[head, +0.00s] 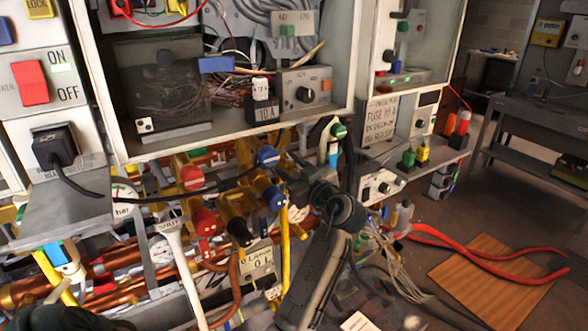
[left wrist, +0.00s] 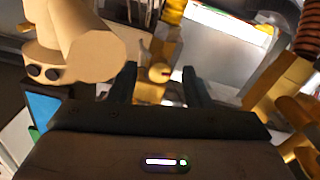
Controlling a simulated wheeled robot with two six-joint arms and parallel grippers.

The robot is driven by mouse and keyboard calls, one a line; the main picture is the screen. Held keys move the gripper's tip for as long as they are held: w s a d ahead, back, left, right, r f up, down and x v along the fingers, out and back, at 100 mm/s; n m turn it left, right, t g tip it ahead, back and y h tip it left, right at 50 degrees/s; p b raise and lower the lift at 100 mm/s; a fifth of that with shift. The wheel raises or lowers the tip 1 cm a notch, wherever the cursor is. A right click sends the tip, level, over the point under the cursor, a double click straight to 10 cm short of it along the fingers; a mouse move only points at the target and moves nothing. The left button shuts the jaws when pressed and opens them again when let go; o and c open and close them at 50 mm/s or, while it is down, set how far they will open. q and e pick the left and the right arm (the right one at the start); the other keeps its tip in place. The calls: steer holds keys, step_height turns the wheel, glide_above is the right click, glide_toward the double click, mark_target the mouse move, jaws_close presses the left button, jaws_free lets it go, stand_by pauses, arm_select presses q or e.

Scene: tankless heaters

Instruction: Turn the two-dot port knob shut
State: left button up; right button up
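In the left wrist view my left gripper (left wrist: 160,82) is open. Its two dark fingers stand on either side of a small brass-yellow fitting (left wrist: 157,75), with a gap seen at both sides; I cannot tell how deep it lies between them. A tan rounded part with two dark dots (left wrist: 62,62) is at the upper left, outside the fingers; it may be the two-dot knob. In the head view my left gripper (head: 62,318) is a dark shape cut off at the bottom left corner, its fingers hidden. My right gripper is not seen.
Crowded pipes carry red knobs (head: 202,222) and blue knobs (head: 267,157) under an open electrical cabinet (head: 235,146). A round gauge (head: 122,194) and a grey shelf (head: 62,212) are at left.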

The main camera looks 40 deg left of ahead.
arm_select(q)
jaws_close()
steer(key=shift+m, duration=1.2)
steer(key=m, duration=0.2)
steer(key=shift+m, duration=0.7)
steer(key=shift+o, duration=0.5)
jaws_free()
steer(key=shift+a, duration=0.1)
steer(key=shift+f, duration=0.1)
